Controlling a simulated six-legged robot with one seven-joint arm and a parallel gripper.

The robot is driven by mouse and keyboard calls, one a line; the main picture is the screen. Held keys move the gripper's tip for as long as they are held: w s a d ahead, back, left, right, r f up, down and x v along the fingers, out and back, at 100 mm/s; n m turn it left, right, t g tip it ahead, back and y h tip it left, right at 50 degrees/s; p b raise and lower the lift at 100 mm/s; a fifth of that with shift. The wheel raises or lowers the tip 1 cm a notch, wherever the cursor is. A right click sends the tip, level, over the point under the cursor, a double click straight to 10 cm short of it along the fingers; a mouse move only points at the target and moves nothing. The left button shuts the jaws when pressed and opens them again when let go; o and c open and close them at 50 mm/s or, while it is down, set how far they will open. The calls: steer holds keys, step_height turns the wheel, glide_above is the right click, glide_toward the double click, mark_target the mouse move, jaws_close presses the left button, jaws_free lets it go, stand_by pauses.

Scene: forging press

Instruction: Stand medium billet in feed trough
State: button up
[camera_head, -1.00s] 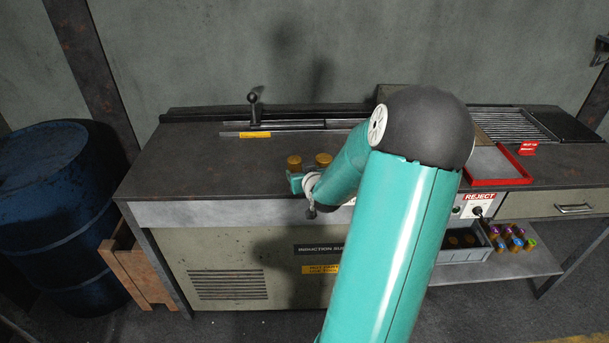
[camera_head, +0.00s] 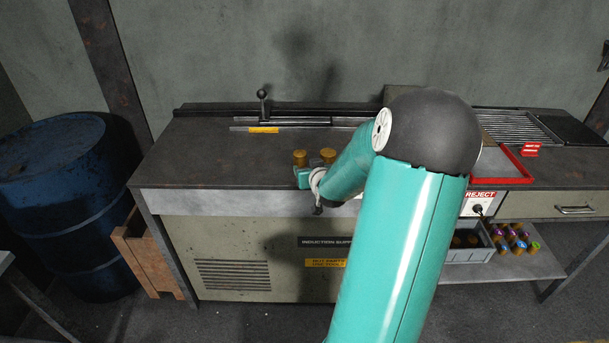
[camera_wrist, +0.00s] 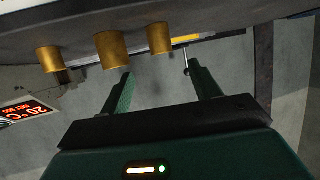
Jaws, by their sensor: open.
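Three brass billets show in the wrist view, which is upside down: a left one (camera_wrist: 50,60), a middle one (camera_wrist: 112,50) and a right one (camera_wrist: 159,38). They stand on the bench top. The middle one looks largest there, but I cannot tell which is the medium billet. Two billets (camera_head: 300,157) (camera_head: 328,155) show in the head view; my arm may hide the third. My gripper (camera_wrist: 160,76) is open and empty, in front of the billets and apart from them. A long channel (camera_head: 310,122) at the bench's back looks like the feed trough.
A lever (camera_head: 262,98) rises by the channel, with a yellow label (camera_head: 263,130) in front. A red-rimmed tray (camera_head: 505,180) and a grate (camera_head: 515,126) are to the right. A blue barrel (camera_head: 60,200) stands left of the bench. The bench top's left part is clear.

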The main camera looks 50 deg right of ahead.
steer(key=a+r+n+g+y, duration=0.2)
steer(key=a+r, duration=0.2)
steer(key=a, duration=0.7)
steer(key=a+r+n+g+y, duration=0.15)
steer(key=a+r, duration=0.25)
steer(key=a, duration=0.7)
steer(key=s+a+r+n, duration=0.1)
steer(key=s+a+r, duration=0.1)
steer(key=s+a, duration=0.2)
steer(key=s+a+r+y, duration=0.1)
steer(key=s+a+r, duration=0.2)
steer(key=a, duration=0.6)
steer(key=shift+s+a+n+g, duration=0.2)
steer(key=shift+s+n+g, duration=0.15)
steer(key=shift+g, duration=0.1)
steer(key=shift+o, duration=0.5)
steer(key=s+a+r+n+g+y, duration=0.1)
steer(key=s+a+y, duration=0.2)
steer(key=s+a, duration=0.4)
steer(key=shift+s+a, duration=0.15)
steer(key=shift+s, duration=0.85)
steer(key=shift+w, duration=0.1)
